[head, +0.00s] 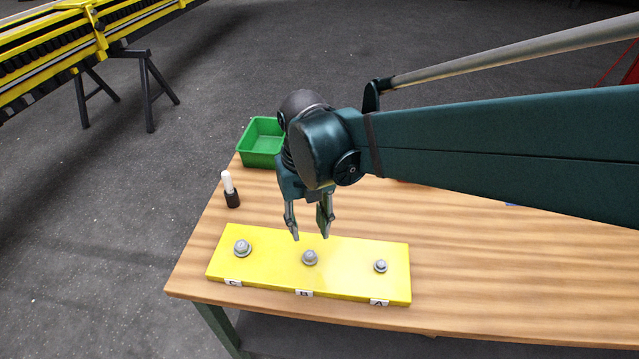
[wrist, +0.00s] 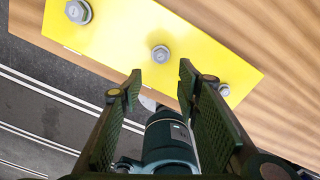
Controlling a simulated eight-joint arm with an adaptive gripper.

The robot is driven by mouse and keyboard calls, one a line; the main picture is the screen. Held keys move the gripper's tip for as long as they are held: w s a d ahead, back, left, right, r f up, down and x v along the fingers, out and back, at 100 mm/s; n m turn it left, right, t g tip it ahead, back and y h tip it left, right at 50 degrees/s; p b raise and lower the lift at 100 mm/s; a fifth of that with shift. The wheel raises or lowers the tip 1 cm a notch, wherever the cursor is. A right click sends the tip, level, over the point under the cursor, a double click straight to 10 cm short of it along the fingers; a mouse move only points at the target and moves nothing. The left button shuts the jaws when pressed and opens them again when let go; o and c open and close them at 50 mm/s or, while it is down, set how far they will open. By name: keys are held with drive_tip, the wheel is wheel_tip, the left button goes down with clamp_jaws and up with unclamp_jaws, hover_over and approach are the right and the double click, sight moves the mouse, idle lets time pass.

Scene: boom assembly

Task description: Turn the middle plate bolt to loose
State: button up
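A yellow plate (head: 340,279) lies on the wooden table with three grey hex bolts in a row. The middle bolt (head: 309,257) sits by the label B (head: 304,293). The left bolt (head: 242,248) is by label C and the right bolt (head: 380,266) is by label A. My gripper (head: 311,238) is open and empty, pointing down above the plate near the middle bolt. In the wrist view the middle bolt (wrist: 160,54) shows just beyond the gap between the open fingers (wrist: 160,82), apart from both.
A green bin (head: 262,142) stands at the table's back left corner. A white and black marker-like object (head: 230,189) stands upright near the left edge. The wooden table (head: 500,270) is clear to the right of the plate.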

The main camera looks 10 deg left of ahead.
sight(309, 252)
drive_tip(key=shift+m, duration=0.3)
drive_tip(key=f+m+p, duration=0.1)
drive_tip(key=m+p, duration=0.3)
drive_tip(key=m, duration=0.8)
drive_tip(key=w+f+m+p, duration=0.1)
drive_tip(key=m+p, duration=0.3)
drive_tip(key=m, duration=0.8)
drive_tip(key=f+m+p, duration=0.1)
drive_tip(key=m+p, duration=0.2)
drive_tip(key=m, duration=0.8)
drive_tip(key=shift+w+a+f+m+p, duration=0.15)
drive_tip(key=shift+a+f+m+p, duration=0.1)
drive_tip(key=shift+m+p, duration=0.15)
drive_tip(key=shift+f, duration=0.2)
drive_tip(key=shift+f, duration=3.75)
